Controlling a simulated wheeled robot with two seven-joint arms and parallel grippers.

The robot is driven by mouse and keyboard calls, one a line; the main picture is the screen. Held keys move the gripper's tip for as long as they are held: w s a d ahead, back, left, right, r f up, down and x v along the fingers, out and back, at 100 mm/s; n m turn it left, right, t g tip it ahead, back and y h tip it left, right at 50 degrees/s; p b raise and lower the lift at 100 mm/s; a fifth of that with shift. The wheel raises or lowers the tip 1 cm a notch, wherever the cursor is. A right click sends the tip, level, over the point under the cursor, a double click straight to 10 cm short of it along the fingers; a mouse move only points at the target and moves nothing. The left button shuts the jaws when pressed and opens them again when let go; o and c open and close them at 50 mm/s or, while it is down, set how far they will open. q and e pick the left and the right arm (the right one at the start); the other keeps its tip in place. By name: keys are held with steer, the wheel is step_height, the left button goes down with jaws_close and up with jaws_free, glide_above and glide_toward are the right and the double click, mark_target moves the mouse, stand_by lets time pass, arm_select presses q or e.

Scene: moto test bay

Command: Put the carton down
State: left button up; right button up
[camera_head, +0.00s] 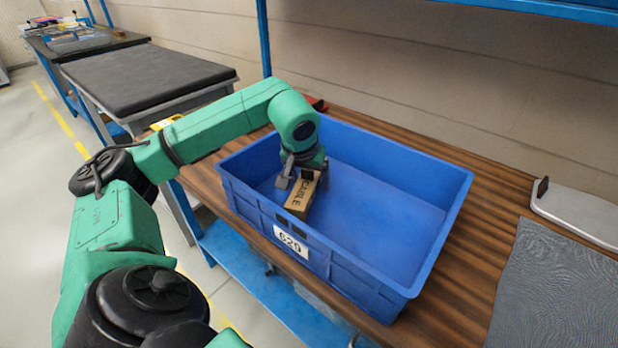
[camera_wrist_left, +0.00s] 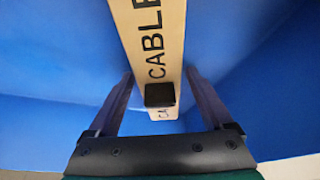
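The carton (camera_head: 300,199) is a long brown box lettered CABLE. It is inside the blue bin (camera_head: 357,276), near its left end, in the head view. My left gripper (camera_head: 303,181) reaches down into the bin at the carton's far end. I cannot tell whether the carton's underside touches the bin floor. My right gripper is not in view.
The bin stands on a brown wooden bench (camera_head: 462,292) and holds nothing else that I can see; its right part is clear. A grey textured mat (camera_head: 560,290) and a pale flat device (camera_head: 580,213) lie to the right. A blue post (camera_head: 263,38) rises behind the bin.

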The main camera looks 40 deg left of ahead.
mark_target(302, 189)
arm_select(q)
steer(key=shift+r, duration=0.3)
steer(key=p+v, duration=0.2)
steer(key=v, duration=0.9)
steer(key=shift+s+r, duration=0.25)
steer(key=shift+r, duration=0.1)
